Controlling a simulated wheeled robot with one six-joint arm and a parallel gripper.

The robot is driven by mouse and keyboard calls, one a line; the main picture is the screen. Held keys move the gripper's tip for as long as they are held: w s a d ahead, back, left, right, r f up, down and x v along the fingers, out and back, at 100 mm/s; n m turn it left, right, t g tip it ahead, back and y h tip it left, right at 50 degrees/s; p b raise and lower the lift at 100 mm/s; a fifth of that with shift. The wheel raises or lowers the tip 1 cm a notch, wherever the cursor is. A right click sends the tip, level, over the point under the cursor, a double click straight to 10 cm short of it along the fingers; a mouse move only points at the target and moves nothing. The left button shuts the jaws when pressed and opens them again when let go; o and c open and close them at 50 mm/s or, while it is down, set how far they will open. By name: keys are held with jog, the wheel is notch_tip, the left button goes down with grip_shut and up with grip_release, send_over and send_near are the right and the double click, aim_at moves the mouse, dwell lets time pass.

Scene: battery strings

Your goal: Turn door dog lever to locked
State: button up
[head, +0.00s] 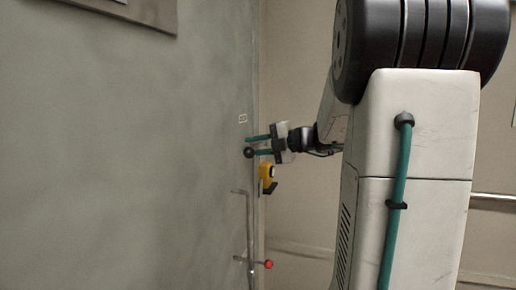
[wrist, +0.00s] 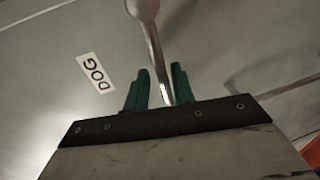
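The door dog lever shows in the wrist view as a metal rod (wrist: 156,50) with a rounded end at the top edge. It runs down between the two teal fingers of my gripper (wrist: 160,85). The fingers stand apart on either side of the rod; the rod lies nearer the right finger, and contact cannot be told. A "DOG" label (wrist: 95,73) is on the surface to the left. In the head view my gripper (head: 257,145) reaches left to the grey wall or door surface (head: 120,140), with a dark ball (head: 249,152) at its fingertips.
A yellow and black piece (head: 268,176) sits just below my gripper. Lower down are a metal rod (head: 249,215) and a red knob (head: 268,264) along the edge. A small label (head: 242,118) is above. My arm covers much of the right side.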

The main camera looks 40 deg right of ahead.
jog(key=shift+s, duration=0.1)
jog(key=shift+s+d, duration=0.35)
jog(key=shift+s, duration=0.05)
jog(key=v, duration=0.6)
jog(key=shift+s, duration=0.4)
jog(key=shift+r, duration=0.1)
